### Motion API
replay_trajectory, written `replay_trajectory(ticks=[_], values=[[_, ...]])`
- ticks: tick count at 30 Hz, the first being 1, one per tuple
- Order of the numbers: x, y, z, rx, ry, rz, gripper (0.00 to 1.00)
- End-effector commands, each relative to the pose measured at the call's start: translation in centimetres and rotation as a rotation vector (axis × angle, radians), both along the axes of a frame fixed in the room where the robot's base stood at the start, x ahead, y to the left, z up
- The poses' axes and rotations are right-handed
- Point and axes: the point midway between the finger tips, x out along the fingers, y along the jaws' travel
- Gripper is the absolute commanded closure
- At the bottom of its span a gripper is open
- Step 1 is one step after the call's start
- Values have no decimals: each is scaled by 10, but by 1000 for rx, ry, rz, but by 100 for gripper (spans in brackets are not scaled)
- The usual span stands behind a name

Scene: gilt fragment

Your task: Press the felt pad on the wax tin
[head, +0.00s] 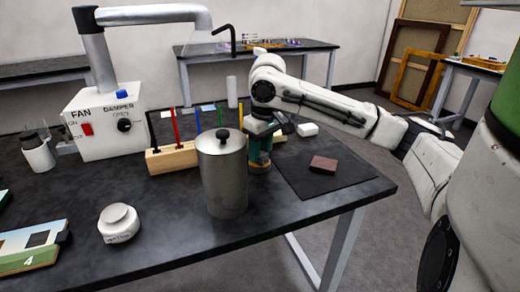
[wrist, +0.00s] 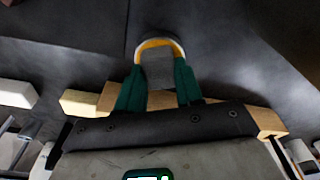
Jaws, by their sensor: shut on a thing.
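My gripper (wrist: 158,85) has green fingers, shut on the grey felt pad (wrist: 158,70), in the wrist view. The round wax tin (wrist: 160,42), with a pale rim and yellow wax, shows just beyond and around the far end of the pad. The pad overlaps the tin in this view; I cannot tell whether it touches the wax. In the head view my gripper (head: 260,150) points down low over the bench, just behind and right of the metal canister. The canister partly hides that spot, and the pad is not clear there.
The tall lidded metal canister (head: 222,175) stands close to my gripper. A wooden rack (head: 172,160) with coloured sticks is on its left. A brown block (head: 323,164) lies on a dark mat (head: 345,175) to the right. A white jar (head: 119,224) stands at the front left.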

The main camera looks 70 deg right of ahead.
Motion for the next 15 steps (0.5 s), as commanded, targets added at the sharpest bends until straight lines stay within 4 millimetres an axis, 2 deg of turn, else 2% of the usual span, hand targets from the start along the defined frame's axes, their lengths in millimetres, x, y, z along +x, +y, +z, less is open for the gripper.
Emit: replay_trajectory(ticks=[5,15], values=[[-1,1,-1,7,7,1,89],[0,1,25,5,3,1,89]])
